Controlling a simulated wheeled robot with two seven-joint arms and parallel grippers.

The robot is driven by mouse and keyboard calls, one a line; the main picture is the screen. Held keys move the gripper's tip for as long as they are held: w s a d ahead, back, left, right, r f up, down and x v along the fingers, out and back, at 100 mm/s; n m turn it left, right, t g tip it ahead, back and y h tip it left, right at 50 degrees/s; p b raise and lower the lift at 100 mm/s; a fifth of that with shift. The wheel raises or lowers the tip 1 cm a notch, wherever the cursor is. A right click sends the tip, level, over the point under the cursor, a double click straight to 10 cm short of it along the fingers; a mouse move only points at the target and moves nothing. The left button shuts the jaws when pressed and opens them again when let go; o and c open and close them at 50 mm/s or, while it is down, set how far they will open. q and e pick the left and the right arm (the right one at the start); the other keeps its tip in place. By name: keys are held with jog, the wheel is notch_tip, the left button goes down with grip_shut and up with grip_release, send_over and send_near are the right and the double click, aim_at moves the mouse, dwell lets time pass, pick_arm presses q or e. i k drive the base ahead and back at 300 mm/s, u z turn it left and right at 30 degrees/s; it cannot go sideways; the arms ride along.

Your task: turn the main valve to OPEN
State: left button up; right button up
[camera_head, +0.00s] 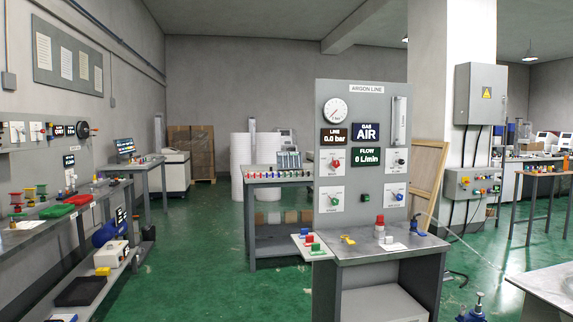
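A grey panel headed ARGON LINE (366,89) stands upright at the back of a small bench, right of the picture's middle. Displays read LINE 0.0 bar (336,136), GAS AIR (366,132) and FLOW 0 L/min (369,155). Neither of my grippers is in view.
The bench top (350,253) holds a red-topped item (380,224), a yellow item (348,239) and a blue item (415,226). A side shelf (299,243) juts left. Green floor (205,265) is clear to the left. A grey table corner (549,285) is at lower right.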

aim_at(335, 164)
jog(key=u, duration=0.5)
jog(key=i, duration=0.9)
jog(key=u, duration=0.15)
